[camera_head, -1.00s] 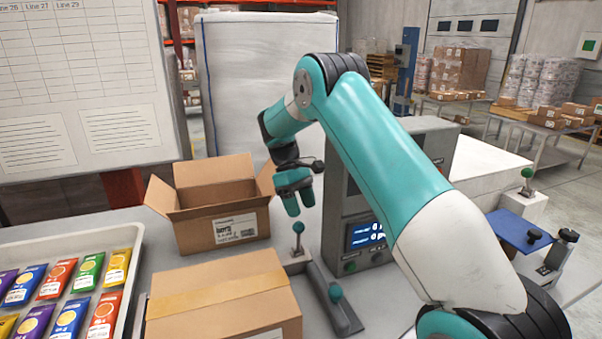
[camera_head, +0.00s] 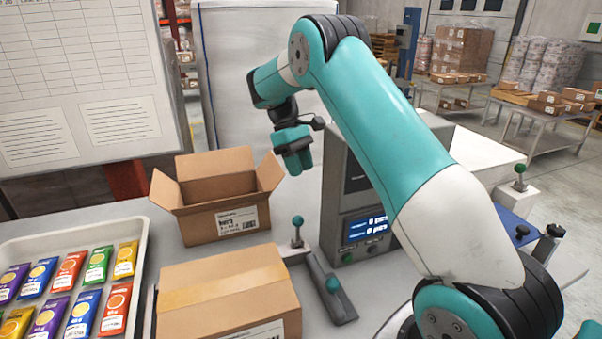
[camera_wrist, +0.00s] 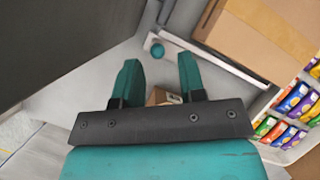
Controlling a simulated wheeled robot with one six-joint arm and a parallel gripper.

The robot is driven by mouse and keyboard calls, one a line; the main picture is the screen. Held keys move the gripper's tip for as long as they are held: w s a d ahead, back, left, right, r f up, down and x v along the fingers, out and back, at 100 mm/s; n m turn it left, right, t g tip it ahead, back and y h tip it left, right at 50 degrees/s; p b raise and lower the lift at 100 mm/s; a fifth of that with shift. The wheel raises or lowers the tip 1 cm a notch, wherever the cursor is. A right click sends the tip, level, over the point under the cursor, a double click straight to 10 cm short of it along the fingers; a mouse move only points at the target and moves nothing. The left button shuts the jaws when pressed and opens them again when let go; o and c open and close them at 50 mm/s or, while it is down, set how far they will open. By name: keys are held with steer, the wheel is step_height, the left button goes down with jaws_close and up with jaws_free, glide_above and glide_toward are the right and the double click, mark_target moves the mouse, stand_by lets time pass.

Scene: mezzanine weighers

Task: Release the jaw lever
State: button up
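A short upright lever with a teal ball top (camera_head: 298,222) stands at the far end of a grey bar fixture on the bench. Another lever with a green ball (camera_head: 520,170) stands on a white block at the right; I cannot tell from the pictures which one is the jaw lever. My gripper (camera_head: 297,160) hangs above and behind the near lever, clear of it. In the wrist view its teal fingers (camera_wrist: 160,80) are apart with nothing held, and a teal ball (camera_wrist: 157,50) shows beyond them.
An open carton (camera_head: 215,228) stands left of my gripper, and a closed carton (camera_head: 215,300) is in front. A white tray (camera_head: 140,262) of colourful packets is at left. A grey weigher with a blue display (camera_head: 365,228) stands close right of the lever.

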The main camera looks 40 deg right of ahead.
steer(key=shift+s+d+m, duration=0.1)
steer(key=shift+s+m, duration=0.15)
steer(key=shift+m, duration=0.05)
steer(key=c, duration=0.4)
steer(key=shift+s+d+m+t+h+b, duration=0.15)
steer(key=shift+s+m+t+h+b, duration=0.25)
steer(key=shift+b, duration=0.25)
jaws_close()
steer(key=s+a+f+m+t+b, duration=0.25)
steer(key=s+m+t+b, duration=0.2)
steer(key=m, duration=0.25)
steer(key=m+t+b, duration=0.4)
steer(key=m, duration=1.1)
glide_toward(298, 229)
steer(key=s+f, duration=0.4)
steer(key=shift+s+f, duration=0.1)
steer(key=shift+f, duration=0.25)
steer(key=shift+w+d+t+p, duration=0.15)
steer(key=shift+w+t+p, duration=0.1)
steer(key=shift+w+p, duration=0.8)
steer(key=shift+w+d+f, duration=0.15)
steer(key=shift+w, duration=0.9)
